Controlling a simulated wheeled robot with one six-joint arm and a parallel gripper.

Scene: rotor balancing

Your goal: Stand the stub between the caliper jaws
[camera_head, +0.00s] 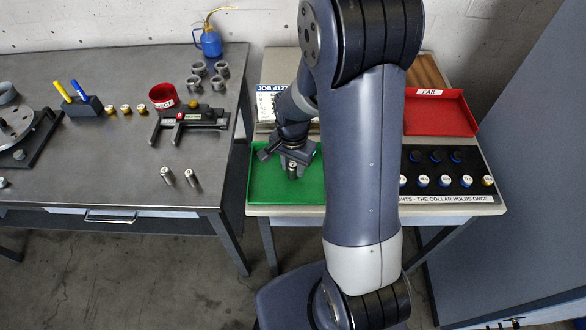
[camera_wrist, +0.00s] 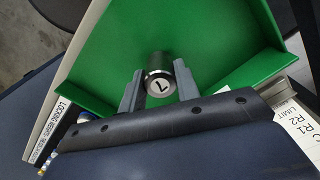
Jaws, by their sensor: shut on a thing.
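A short metal stub (camera_head: 292,170) is held in my gripper (camera_head: 284,153) over the green tray (camera_head: 256,190) in the head view. In the wrist view the stub (camera_wrist: 159,72) sits between the two fingers of my gripper (camera_wrist: 158,90), its end face marked with a dark numeral toward the camera. The caliper (camera_head: 190,122) lies on the left metal table, its jaws toward the table's front. Two more metal stubs (camera_head: 167,176) (camera_head: 190,178) stand on that table in front of the caliper. Whether the held stub touches the tray floor I cannot tell.
A red cup (camera_head: 163,96), metal rings (camera_head: 208,76) and a blue oil can (camera_head: 210,42) stand near the caliper. A red FAIL tray (camera_head: 440,113) and a black weight rack (camera_head: 449,178) are on the right bench. A gap separates the two tables.

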